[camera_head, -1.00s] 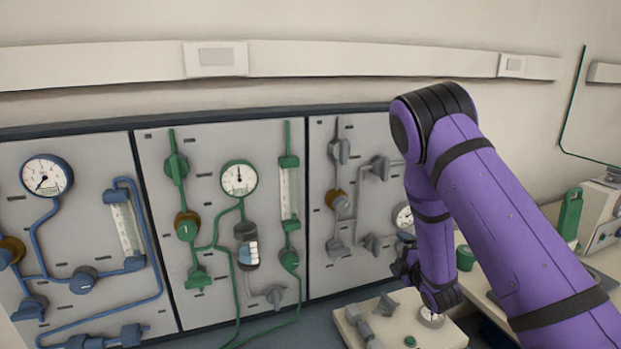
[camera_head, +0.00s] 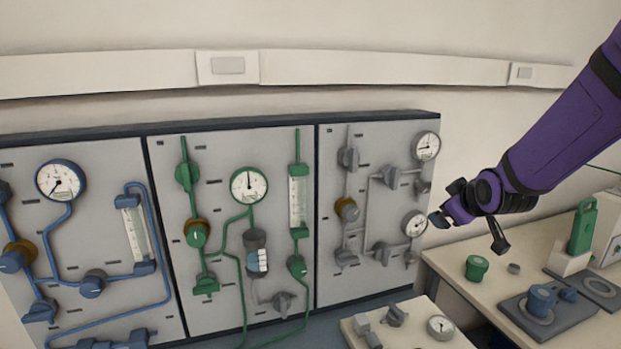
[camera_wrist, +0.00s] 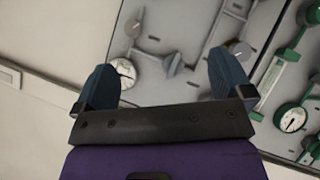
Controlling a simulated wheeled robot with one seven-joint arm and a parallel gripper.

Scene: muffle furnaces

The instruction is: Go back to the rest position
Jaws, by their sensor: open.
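My gripper (camera_head: 470,232) is at the right of the head view, in front of the wall and beside the right edge of the grey-piped panel (camera_head: 335,262). In the wrist view its two blue fingers (camera_wrist: 166,88) stand wide apart with nothing between them. Beyond the fingers, the wrist view shows the panel with its gauge and grey valves. My purple arm reaches in from the upper right of the head view.
A blue-piped panel (camera_head: 100,230) and a green-piped panel (camera_head: 225,160) stand to the left. Below my gripper, a bench (camera_head: 455,262) holds a green cup (camera_head: 477,268), a blue knobbed plate (camera_head: 520,318) and a green-handled item (camera_head: 582,228). A box with valves (camera_head: 405,335) is at bottom centre.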

